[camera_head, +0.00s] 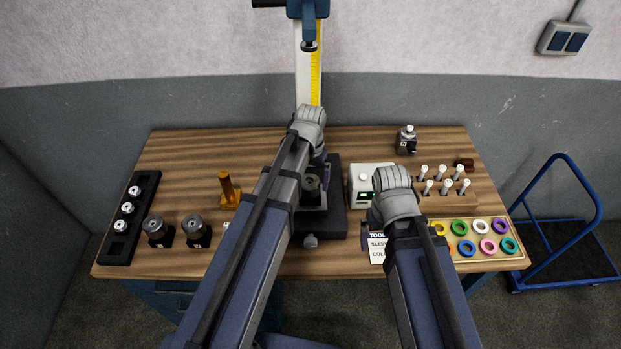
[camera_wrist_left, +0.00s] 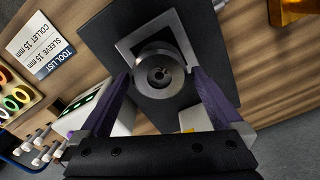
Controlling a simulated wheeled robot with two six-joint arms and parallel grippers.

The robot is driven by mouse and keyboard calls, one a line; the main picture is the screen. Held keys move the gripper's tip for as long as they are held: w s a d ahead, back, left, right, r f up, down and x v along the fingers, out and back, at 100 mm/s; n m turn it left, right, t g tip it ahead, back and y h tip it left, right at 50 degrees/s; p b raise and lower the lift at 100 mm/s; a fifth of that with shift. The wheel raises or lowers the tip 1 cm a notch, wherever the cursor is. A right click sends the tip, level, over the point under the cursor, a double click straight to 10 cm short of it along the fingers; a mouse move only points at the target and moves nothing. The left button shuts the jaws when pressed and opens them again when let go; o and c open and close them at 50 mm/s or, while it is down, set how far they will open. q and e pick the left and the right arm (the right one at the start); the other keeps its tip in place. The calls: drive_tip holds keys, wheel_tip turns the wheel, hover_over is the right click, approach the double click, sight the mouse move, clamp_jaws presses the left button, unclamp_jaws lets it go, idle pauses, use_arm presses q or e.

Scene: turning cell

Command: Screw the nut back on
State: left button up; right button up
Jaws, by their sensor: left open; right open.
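A round grey metal piece with a central bore, seemingly a holder with its nut, stands in a square grey fixture on a black base plate (camera_head: 332,222). In the left wrist view the round piece (camera_wrist_left: 160,76) lies between the purple fingers of my left gripper (camera_wrist_left: 162,80), which is open around it; I cannot tell whether they touch it. In the head view my left gripper (camera_head: 313,182) is over the base plate, partly hidden by its arm. My right gripper (camera_head: 372,217) is open beside the tool list card (camera_head: 377,247), mostly hidden by its wrist.
A black rack (camera_head: 118,246) with several silver parts is at the left, near two dark holders (camera_head: 157,231). An orange stand (camera_head: 228,190) is left of the plate. A white display box (camera_head: 362,184), pegs (camera_head: 443,187) and a tray of coloured rings (camera_head: 515,262) are at the right.

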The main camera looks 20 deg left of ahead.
use_arm(q)
drive_tip(key=shift+f, duration=0.55)
use_arm(e)
drive_tip(key=shift+f, duration=0.5)
use_arm(q)
drive_tip(key=shift+r, duration=0.1)
drive_tip(key=shift+c, duration=0.2)
drive_tip(key=c, duration=1.4)
drive_tip(key=shift+o, duration=0.2)
drive_tip(key=m, duration=0.4)
drive_tip(key=shift+m, duration=0.4)
drive_tip(key=m, duration=0.3)
drive_tip(key=shift+m, duration=0.7)
use_arm(e)
drive_tip(key=shift+d, duration=0.1)
use_arm(q)
drive_tip(key=shift+w, duration=0.1)
